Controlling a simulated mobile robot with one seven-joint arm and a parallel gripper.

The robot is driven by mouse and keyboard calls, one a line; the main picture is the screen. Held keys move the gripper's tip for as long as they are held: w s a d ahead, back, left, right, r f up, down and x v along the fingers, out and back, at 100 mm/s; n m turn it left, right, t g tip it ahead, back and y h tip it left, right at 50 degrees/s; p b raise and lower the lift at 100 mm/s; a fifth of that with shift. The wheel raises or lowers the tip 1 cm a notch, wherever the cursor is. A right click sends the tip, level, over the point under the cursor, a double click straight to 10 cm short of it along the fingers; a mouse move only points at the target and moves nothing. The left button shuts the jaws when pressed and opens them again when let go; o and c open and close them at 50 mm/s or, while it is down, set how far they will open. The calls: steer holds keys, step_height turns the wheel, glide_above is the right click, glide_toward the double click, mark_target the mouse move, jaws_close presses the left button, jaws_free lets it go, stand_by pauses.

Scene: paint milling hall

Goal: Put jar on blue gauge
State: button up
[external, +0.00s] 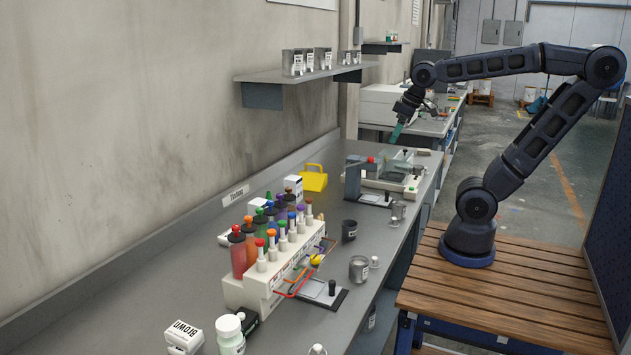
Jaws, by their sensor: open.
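My gripper (398,128) is above the far end of the long grey bench, pointing down, with a teal finger showing; it is open and touches nothing that I can make out. A white jar with a pale lid (230,332) stands upright at the near end of the bench, far from my gripper. A small metal pot (358,269) and a dark pot (349,230) stand near the front edge. I cannot tell which of these is the task's jar. I cannot make out a clearly blue gauge; flat plates with dark knobs lie by the rack and farther back.
A cream rack (252,293) of several coloured bottles fills the middle of the bench. A clear-sided balance (385,167) and a yellow scoop (313,178) stand farther back. A wall shelf (305,76) holds several cans. The bench's left strip is mostly clear.

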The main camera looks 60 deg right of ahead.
steer(key=s+d+f+m, duration=0.1)
steer(key=s+d+f, duration=0.1)
steer(key=s+f, duration=0.1)
steer(key=shift+s+d, duration=0.35)
steer(key=shift+s, duration=0.45)
